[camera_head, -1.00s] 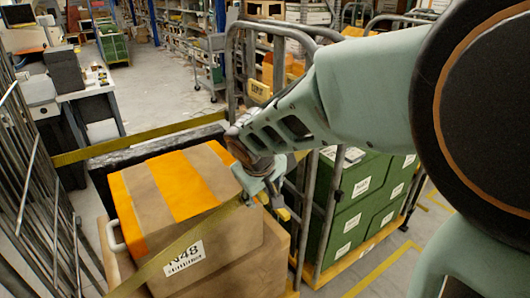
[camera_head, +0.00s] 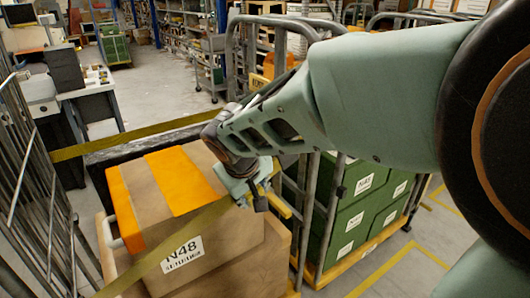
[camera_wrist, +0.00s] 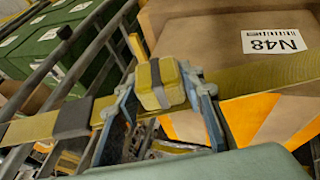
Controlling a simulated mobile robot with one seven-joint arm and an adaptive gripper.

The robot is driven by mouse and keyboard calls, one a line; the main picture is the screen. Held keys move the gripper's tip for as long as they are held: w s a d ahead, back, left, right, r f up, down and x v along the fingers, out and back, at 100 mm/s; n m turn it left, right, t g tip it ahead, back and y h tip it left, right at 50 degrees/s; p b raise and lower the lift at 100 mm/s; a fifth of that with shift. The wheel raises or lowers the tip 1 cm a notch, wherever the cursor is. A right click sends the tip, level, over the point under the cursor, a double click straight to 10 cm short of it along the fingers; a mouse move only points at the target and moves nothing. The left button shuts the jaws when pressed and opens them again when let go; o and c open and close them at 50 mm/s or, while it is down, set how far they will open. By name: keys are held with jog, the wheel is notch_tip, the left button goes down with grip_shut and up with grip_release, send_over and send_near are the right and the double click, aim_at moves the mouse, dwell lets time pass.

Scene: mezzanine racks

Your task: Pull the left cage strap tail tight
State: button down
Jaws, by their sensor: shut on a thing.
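The olive-yellow strap (camera_head: 160,259) runs diagonally across the front of the N48 carton (camera_head: 225,240). It also shows in the wrist view (camera_wrist: 275,72), crossing the carton face. My gripper (camera_head: 257,193) is at the carton's right edge, beside the cage posts. In the wrist view my gripper (camera_wrist: 160,98) is shut on a yellow block-like strap tail (camera_wrist: 161,84), one finger on each side. A dark grey buckle (camera_wrist: 75,118) sits on the strap left of the fingers. How the tail joins the strap is hidden behind the block and fingers.
Grey cage posts (camera_head: 309,205) stand close right of my gripper. Green crates (camera_head: 365,205) are stacked beyond them. Another yellow strap stretch (camera_head: 130,137) crosses behind the carton. Free floor (camera_head: 165,85) lies farther back.

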jog(key=shift+s+a+f+b, duration=0.4)
jog(key=shift+s+a, duration=0.1)
jog(key=shift+a, duration=0.15)
jog(key=shift+s+a+f+b, duration=0.35)
jog(key=shift+s+a+b, duration=0.1)
jog(key=shift+a, duration=0.2)
jog(key=c, duration=1.3)
grip_release()
jog(key=shift+a, duration=0.15)
jog(key=shift+o, duration=0.2)
jog(key=shift+r, duration=0.1)
